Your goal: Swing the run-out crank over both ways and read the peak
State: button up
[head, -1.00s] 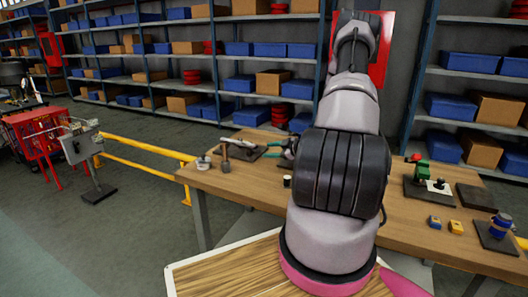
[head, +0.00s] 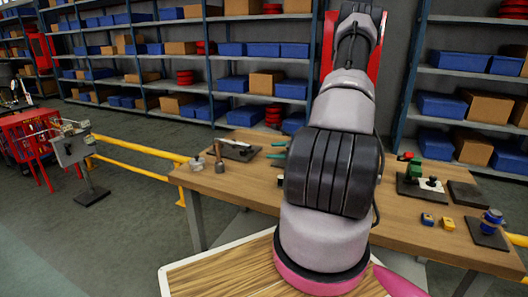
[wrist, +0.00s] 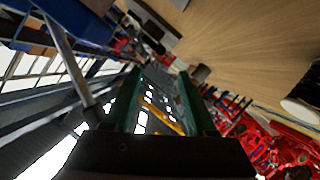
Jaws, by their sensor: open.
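My gripper (wrist: 160,70) shows in the wrist view as two dark green fingers, apart, with nothing between them. In the head view my own arm stands in front of the bench and hides its middle; the gripper itself cannot be made out there. I cannot pick out the run-out crank or a peak reading for certain. On the right of the wooden bench (head: 330,210) a green fixture (head: 414,172) stands on a dark plate. A blue round-topped device (head: 492,220) stands on another dark plate at the right end.
A mallet (head: 219,160) and a small pot (head: 195,164) stand at the bench's left end. Small blue (head: 427,219) and yellow (head: 447,224) blocks lie at right. Yellow rails (head: 140,148), a grey panel stand (head: 72,147) and red machinery (head: 30,135) are left. Shelves line the back.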

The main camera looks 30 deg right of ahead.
aim_at(253, 151)
jog(key=x, duration=1)
jog(key=shift+w+a, duration=0.1)
jog(key=shift+w, duration=0.1)
grip_shut()
